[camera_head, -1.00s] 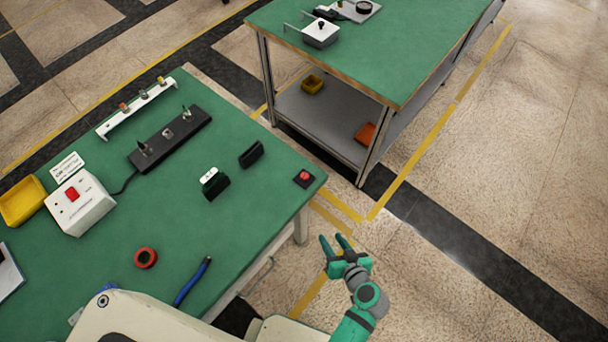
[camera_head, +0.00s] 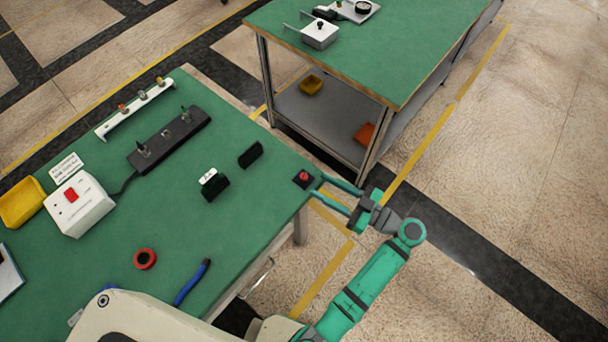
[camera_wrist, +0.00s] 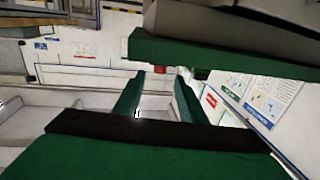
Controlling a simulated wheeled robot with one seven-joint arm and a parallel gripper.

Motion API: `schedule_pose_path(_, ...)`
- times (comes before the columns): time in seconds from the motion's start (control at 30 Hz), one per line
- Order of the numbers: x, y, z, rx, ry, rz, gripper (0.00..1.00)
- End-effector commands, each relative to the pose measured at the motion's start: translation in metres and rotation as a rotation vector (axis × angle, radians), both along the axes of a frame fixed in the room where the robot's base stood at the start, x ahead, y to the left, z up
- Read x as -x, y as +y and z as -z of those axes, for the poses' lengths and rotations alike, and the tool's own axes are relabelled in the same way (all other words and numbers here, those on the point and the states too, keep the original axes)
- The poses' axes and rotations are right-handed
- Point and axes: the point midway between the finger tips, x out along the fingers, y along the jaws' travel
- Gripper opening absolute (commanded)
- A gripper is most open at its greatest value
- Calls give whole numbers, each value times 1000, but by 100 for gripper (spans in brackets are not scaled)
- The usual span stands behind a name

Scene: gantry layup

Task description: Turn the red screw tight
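The red screw (camera_head: 304,175) sits on a small dark block (camera_head: 303,182) near the right corner of the green workbench. My gripper (camera_head: 317,187) is open and empty in the head view. Its two green fingers point left toward the screw from beyond the bench edge, with their tips close to the block. I cannot tell if they touch it. In the wrist view the open fingers (camera_wrist: 159,75) show with a gap between them. A small red patch (camera_wrist: 160,70) shows near the tips; I cannot tell surely that it is the screw.
The green bench (camera_head: 245,215) also bears a black bracket (camera_head: 250,155), a black-and-white block (camera_head: 213,184), a red ring (camera_head: 145,259), blue-handled pliers (camera_head: 193,281) and a white switch box (camera_head: 80,204). A second bench (camera_head: 400,60) stands behind. The floor on the right is clear.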

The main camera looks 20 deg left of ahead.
Motion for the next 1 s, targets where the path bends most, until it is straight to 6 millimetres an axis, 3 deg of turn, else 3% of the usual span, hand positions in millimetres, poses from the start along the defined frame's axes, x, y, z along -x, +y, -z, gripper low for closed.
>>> schedule_pose_path(0.2,-7,40,1,2,1,-2,37)
schedule_pose_path(0.4,-12,63,0,2,2,1,37)
schedule_pose_path(0.83,-14,73,0,1,2,2,37)
schedule_pose_path(0.87,-14,73,0,1,2,2,35)
schedule_pose_path(1.0,-14,73,0,1,2,2,2)
